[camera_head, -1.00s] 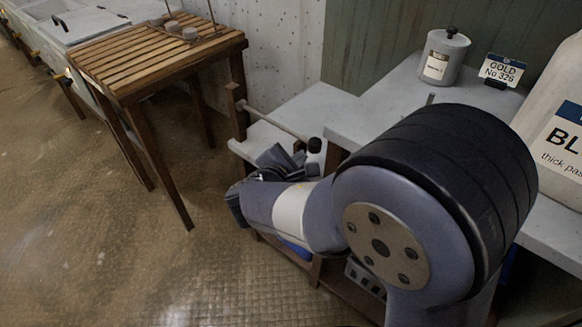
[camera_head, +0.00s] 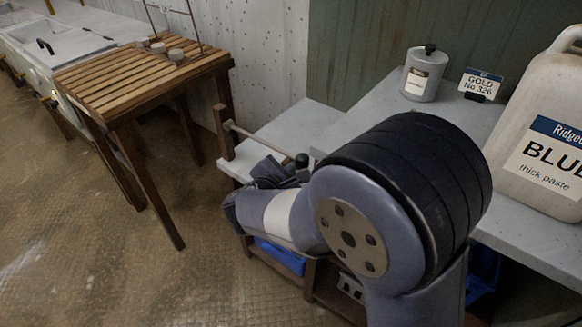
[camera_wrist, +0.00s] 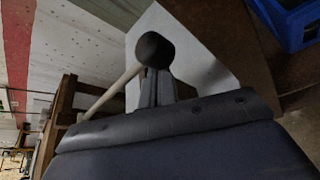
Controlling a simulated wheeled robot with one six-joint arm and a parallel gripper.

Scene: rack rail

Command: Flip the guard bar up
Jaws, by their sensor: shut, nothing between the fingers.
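The guard bar (camera_head: 262,140) is a thin pale rod that runs from a wooden post (camera_head: 224,132) toward a round dark end knob near my arm. It lies low, sloping slightly, above the grey shelf. In the wrist view the pale bar (camera_wrist: 116,92) runs up from the lower left to the dark knob (camera_wrist: 155,49). My gripper (camera_wrist: 157,88) is shut and empty, its fingertips just below the knob in that view. I cannot tell whether they touch it. In the head view my arm partly hides the gripper and the bar's near end.
A slatted wooden table (camera_head: 145,75) stands at the left. On the grey counter are a lidded canister (camera_head: 424,75), a "GOLD No 326" sign (camera_head: 480,84) and a large white jug (camera_head: 545,125). A blue crate (camera_wrist: 293,22) shows in the wrist view. Floor at the left is clear.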

